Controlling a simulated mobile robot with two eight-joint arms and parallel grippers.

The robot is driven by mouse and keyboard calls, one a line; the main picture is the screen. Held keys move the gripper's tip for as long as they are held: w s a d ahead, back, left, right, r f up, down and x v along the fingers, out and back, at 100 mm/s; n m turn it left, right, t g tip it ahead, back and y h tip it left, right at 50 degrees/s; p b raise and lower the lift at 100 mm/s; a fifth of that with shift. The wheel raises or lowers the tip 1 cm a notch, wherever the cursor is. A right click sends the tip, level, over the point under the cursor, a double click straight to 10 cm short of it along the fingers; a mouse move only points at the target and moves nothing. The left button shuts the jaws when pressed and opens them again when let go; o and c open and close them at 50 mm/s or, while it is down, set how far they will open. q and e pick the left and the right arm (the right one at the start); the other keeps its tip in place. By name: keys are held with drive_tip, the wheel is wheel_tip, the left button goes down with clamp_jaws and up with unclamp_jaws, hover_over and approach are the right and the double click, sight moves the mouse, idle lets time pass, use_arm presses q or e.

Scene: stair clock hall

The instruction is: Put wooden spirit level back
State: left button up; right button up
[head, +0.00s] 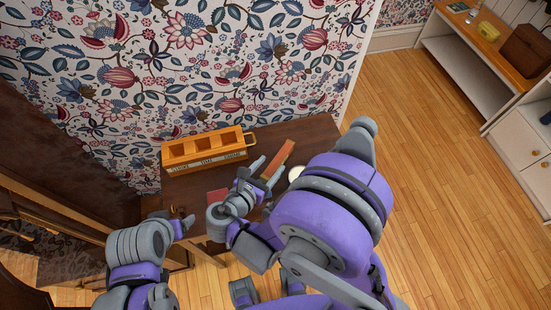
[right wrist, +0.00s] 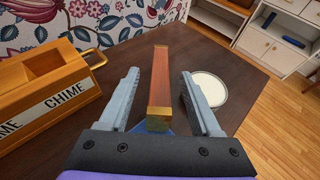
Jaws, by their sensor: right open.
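The wooden spirit level (head: 283,154) is a red-brown bar with brass ends at the dark table's back right. In the right wrist view the level (right wrist: 160,82) lies lengthwise between the fingers of my right gripper (right wrist: 160,92). Those fingers are apart, with a visible gap on each side of the bar. In the head view my right gripper (head: 266,170) is at the level's near end. A wooden box (head: 208,158) with open compartments and labels, one reading CHIME, stands left of the level. My left gripper (head: 186,223) is low at the table's left front; its jaws are unclear.
A round white-topped dish (right wrist: 208,88) sits close to the right of the right gripper. A flat red item (head: 217,196) lies near the table's front. The patterned wall (head: 180,60) rises behind the table (head: 318,133). A shelf unit (head: 470,65) stands across open floor.

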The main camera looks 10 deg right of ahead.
drive_tip(key=v, duration=0.7)
drive_tip(key=shift+s+a+r, duration=0.15)
drive_tip(key=shift+s+a, duration=0.05)
drive_tip(key=shift+s, duration=0.15)
drive_tip(key=d+m, duration=0.1)
drive_tip(key=d+m+g, duration=0.1)
drive_tip(key=w+d+m, duration=0.1)
drive_tip(key=d, duration=0.1)
drive_tip(key=shift+f+g+y, duration=0.3)
drive_tip(key=shift+g+y, duration=0.1)
drive_tip(key=d+m+g, duration=0.1)
drive_tip(key=m, duration=0.1)
drive_tip(key=d+m+y, duration=0.1)
drive_tip(key=d, duration=0.1)
drive_tip(key=s+d+m+g+y, duration=0.1)
drive_tip(key=d+m, duration=0.1)
drive_tip(key=shift+d+f+m+g, duration=0.25)
drive_tip(key=shift+f+m+g, duration=0.05)
drive_tip(key=shift+f, duration=0.1)
drive_tip(key=s+d+r+m+y, duration=0.3)
drive_tip(key=s+d+m+y, duration=0.2)
drive_tip(key=m, duration=1.3)
drive_tip(key=shift+s+d+m+y, duration=0.15)
drive_tip(key=shift+s+m+y, duration=0.25)
drive_tip(key=shift+s+y, duration=0.25)
drive_tip(key=shift+w+r, duration=0.1)
